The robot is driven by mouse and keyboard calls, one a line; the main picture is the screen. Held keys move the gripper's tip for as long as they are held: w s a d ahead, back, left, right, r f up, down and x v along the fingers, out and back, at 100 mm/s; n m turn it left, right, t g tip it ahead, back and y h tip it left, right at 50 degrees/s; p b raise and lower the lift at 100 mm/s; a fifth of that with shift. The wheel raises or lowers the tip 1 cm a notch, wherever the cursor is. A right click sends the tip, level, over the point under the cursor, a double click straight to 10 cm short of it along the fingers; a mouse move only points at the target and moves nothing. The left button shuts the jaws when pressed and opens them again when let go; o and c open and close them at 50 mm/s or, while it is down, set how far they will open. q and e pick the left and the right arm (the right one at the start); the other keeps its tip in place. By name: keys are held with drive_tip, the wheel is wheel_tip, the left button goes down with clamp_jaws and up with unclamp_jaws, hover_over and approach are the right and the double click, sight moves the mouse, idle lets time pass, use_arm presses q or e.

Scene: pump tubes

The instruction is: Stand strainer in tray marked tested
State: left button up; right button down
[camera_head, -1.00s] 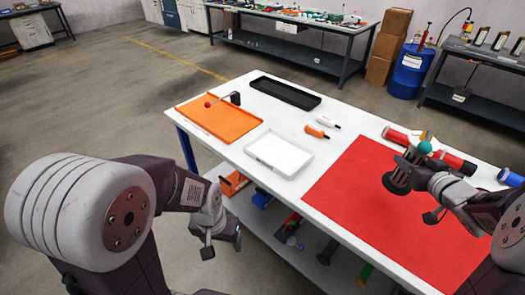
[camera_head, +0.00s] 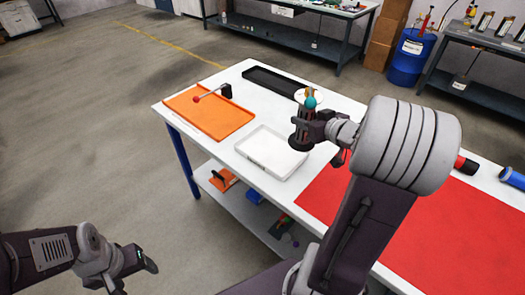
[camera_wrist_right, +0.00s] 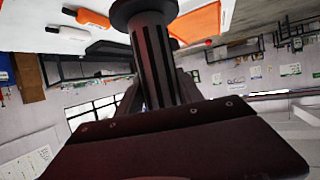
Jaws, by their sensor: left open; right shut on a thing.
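My right gripper (camera_head: 311,130) is shut on the strainer (camera_head: 299,134), a dark ribbed cylinder with a wide round flange. It holds the strainer near the right back corner of the white tray (camera_head: 271,166). In the right wrist view the strainer (camera_wrist_right: 160,62) fills the middle. The white tray looks empty and has a small label on its front wall, too small to read. An orange tray (camera_head: 222,123) and a black tray (camera_head: 262,79) lie behind it. My left gripper (camera_head: 142,262) is open and empty, away from the table.
A thin rod with a red ball (camera_head: 197,99) and a black block stands at the orange tray. The wrist view shows an orange marker-like thing (camera_wrist_right: 80,18) and a white one. A red mat (camera_head: 335,200) covers the right part of the table, partly hidden by my right arm.

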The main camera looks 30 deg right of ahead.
drive_tip(key=shift+s+d+r, duration=0.1)
drive_tip(key=shift+w+f, duration=0.2)
drive_tip(key=shift+f, duration=0.1)
drive_tip(key=w+a+f+b, duration=0.2)
drive_tip(key=w+f+b, duration=0.1)
drive_tip(key=w+a+f+b, duration=0.2)
drive_tip(key=w+f, duration=0.1)
drive_tip(key=f, duration=0.1)
drive_tip(key=w+a+f+b, duration=0.1)
drive_tip(key=w+f+b, duration=0.2)
drive_tip(key=shift+w+a+f+b, duration=0.3)
drive_tip(key=shift+w+a+f, duration=0.1)
drive_tip(key=c, duration=0.8)
unclamp_jaws()
drive_tip(key=shift+o, duration=0.2)
